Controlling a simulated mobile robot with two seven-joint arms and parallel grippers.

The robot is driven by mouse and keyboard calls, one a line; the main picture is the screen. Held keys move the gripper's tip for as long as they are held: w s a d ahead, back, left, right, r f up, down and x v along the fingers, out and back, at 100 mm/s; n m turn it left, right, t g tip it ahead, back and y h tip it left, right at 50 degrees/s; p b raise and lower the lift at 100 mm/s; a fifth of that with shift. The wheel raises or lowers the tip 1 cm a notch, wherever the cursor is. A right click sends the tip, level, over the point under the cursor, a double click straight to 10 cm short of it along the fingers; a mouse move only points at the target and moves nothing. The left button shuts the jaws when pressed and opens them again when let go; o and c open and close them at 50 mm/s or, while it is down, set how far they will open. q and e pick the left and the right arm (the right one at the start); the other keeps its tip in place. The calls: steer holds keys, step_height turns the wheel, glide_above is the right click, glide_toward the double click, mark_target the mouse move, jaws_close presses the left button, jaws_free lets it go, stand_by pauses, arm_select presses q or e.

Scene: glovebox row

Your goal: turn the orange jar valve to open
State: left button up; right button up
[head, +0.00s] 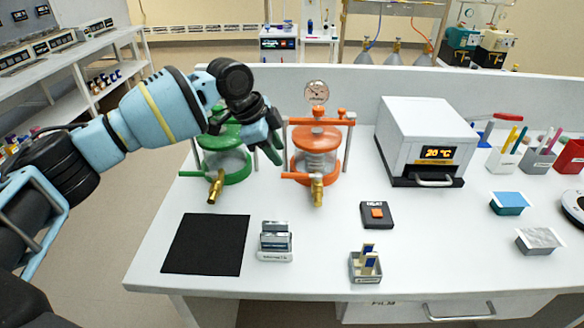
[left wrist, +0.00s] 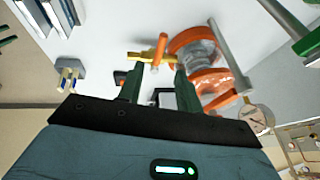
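The orange jar (head: 316,163) stands on the bench, a clear vessel with an orange lid and base. Its brass valve (head: 318,188) points to the front, and the orange valve handle (head: 295,176) sticks out to the left of it. My left gripper (head: 272,152) is up and to the left of this handle, between the green and orange jars. In the left wrist view my left gripper (left wrist: 160,72) is open, with nothing between its fingers. The orange handle (left wrist: 160,48) and brass valve (left wrist: 142,57) show beyond the fingertips, apparently apart from them. My right gripper is out of view.
The green jar (head: 236,166) stands close on the left, partly hidden by my left arm. A pressure gauge (head: 316,91) rises behind the orange jar. A white oven (head: 421,130) stands to the right. A black mat (head: 206,245), slide holder (head: 275,241) and button box (head: 377,215) lie in front.

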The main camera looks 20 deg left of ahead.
mark_target(289, 176)
arm_select(q)
steer(key=x, duration=0.7)
steer(key=shift+w+d+f, duration=0.15)
steer(key=shift+f, duration=0.15)
jaws_close()
